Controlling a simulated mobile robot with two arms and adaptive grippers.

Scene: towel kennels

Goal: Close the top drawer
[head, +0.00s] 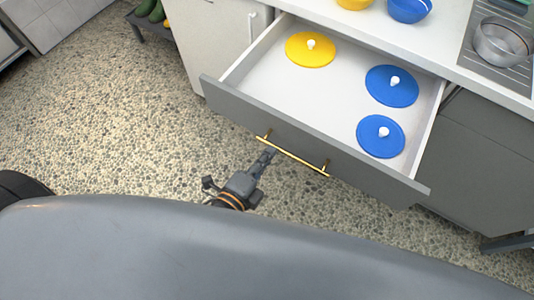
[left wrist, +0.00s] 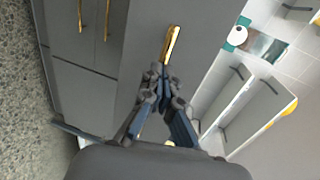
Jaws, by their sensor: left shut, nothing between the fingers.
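The top drawer (head: 317,147) is pulled well out from the counter, with a grey front and a white inside. A yellow lid (head: 310,50), a blue lid (head: 391,86) and another blue lid (head: 380,137) lie in it. A gold bar handle (head: 296,156) runs along its front. My left gripper (head: 268,154) is shut and empty, its tips close to the handle's left end. In the left wrist view, my gripper (left wrist: 164,72) points at a gold handle (left wrist: 171,45) on a grey front; I cannot tell whether they touch. My right gripper is not in view.
The counter (head: 385,35) above carries a yellow bowl (head: 354,4), a blue bowl (head: 408,10) and a metal pot (head: 501,42) at the right. Grey cabinet fronts (head: 475,165) stand right of the drawer. Pebbled floor (head: 110,120) is clear at the left.

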